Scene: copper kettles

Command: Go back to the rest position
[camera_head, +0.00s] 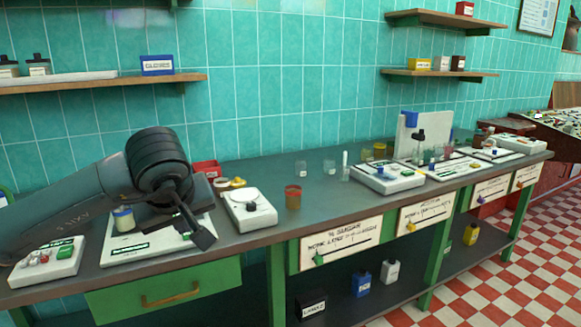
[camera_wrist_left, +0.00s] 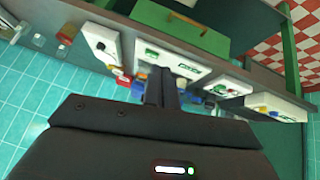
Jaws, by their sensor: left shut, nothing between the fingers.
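My left arm comes in from the left in the head view, above the left end of the long grey bench (camera_head: 265,215). Its gripper (camera_head: 204,237) points down toward the front edge of the bench. In the left wrist view the two fingers of the left gripper (camera_wrist_left: 162,74) lie together with nothing between them. My left arm partly hides a white device with a green label (camera_head: 140,247) and a jar with a yellowish body (camera_head: 123,219). My right gripper is in neither view.
A white device (camera_head: 250,209) and a reddish-brown jar (camera_head: 293,197) stand right of the gripper. A white box with knobs (camera_head: 45,262) is at the left end. A green drawer (camera_head: 165,292) is below the bench top. A wall shelf (camera_head: 100,82) hangs above.

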